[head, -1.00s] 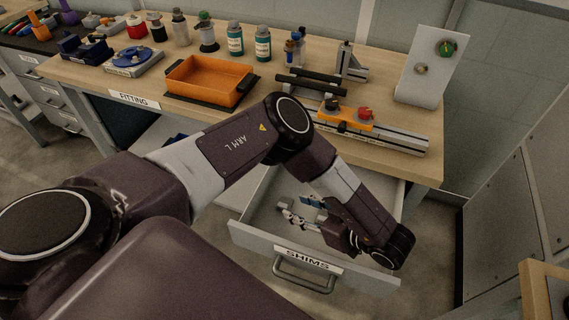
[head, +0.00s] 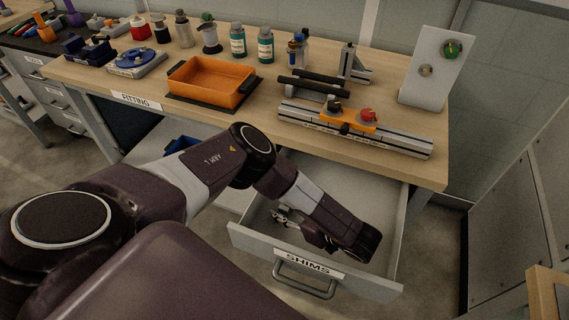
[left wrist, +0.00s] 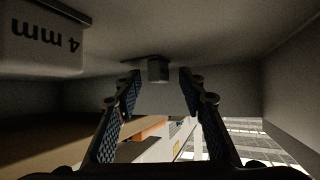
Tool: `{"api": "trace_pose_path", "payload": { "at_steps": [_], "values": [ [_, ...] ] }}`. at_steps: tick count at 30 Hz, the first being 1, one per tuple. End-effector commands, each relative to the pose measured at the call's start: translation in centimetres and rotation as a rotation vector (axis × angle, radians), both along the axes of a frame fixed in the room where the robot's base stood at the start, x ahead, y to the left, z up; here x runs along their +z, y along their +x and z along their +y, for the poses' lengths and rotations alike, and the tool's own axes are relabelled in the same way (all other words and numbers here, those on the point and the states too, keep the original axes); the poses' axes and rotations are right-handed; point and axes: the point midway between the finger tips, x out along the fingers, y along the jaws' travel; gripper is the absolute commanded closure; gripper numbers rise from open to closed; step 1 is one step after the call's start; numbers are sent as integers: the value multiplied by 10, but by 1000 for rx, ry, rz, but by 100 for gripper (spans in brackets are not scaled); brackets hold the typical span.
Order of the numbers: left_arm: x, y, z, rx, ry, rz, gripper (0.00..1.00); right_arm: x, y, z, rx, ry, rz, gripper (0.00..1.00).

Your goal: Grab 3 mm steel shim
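My left gripper (head: 284,217) is down inside the open drawer labelled SHIMS, its fingers toward the drawer's left side. In the left wrist view the left gripper (left wrist: 159,78) is open, its two blue-padded fingers apart. A small grey block (left wrist: 157,69) shows between and beyond the fingertips; I cannot tell whether it is part of the 3 mm shim. A grey piece marked "4 mm" (left wrist: 42,42), upside down in this view, is at the upper left. No 3 mm marking is readable. My left arm hides part of the drawer. My right gripper is not in view.
The drawer (head: 385,286) has raised walls and a front handle (head: 304,286). The workbench (head: 425,172) overhangs its back. On the bench are an orange tray (head: 208,88), a rail fixture (head: 400,140) and bottles (head: 265,46). The drawer's right part looks empty.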

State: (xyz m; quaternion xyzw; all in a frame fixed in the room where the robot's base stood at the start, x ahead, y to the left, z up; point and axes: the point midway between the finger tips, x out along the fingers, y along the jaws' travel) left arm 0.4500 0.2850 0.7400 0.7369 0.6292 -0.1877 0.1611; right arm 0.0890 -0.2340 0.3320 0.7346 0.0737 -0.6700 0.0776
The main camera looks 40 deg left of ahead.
Motion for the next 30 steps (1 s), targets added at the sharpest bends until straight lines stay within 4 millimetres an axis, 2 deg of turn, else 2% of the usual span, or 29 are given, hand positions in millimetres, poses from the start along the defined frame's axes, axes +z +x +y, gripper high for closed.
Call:
{"api": "trace_pose_path", "payload": {
  "at_steps": [2, 12, 24, 30],
  "values": [
    [0, 0, 0, 0, 0, 0, 63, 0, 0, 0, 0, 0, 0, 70],
    [0, 0, 0, 0, 0, 1, 99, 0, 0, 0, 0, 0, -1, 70],
    [2, 0, -1, 0, 0, 0, 100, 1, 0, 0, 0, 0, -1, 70],
    [19, 1, -1, -3, -1, -1, 100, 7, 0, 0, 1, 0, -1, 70]
  ]
}}
